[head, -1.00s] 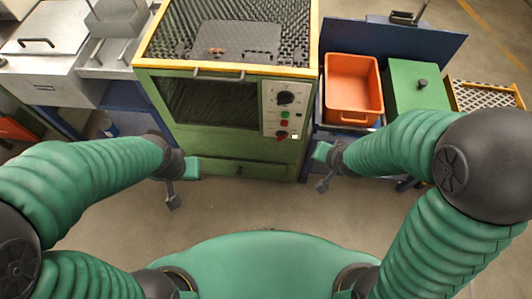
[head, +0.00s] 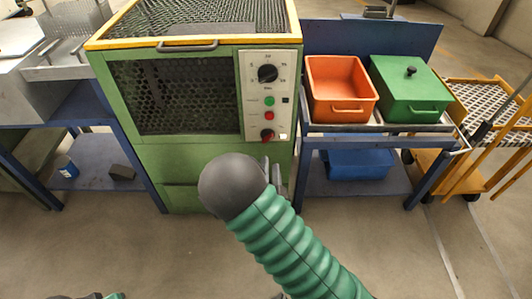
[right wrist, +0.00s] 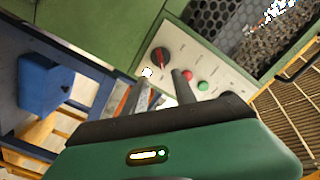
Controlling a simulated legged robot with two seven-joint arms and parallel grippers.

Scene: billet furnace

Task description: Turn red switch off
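The red switch (head: 267,135) is at the bottom of the furnace's pale control panel (head: 248,68), below a red button (head: 269,115) and a green button (head: 269,101). In the right wrist view, the switch (right wrist: 160,57) is a red handle on a round dark base. My right gripper (head: 273,172) is just below the panel, partly hidden by my round wrist. In the right wrist view its two fingers (right wrist: 160,93) are apart, with nothing between them, short of the switch. Only a sliver of my left gripper (head: 112,296) shows at the bottom left; its fingers are hidden.
A black dial (head: 267,73) sits higher on the panel. A furnace handle (head: 187,46) juts out at the top front. Right of the furnace, an orange bin (head: 340,72) and a green lidded box (head: 412,82) stand on a blue table. The floor in front is clear.

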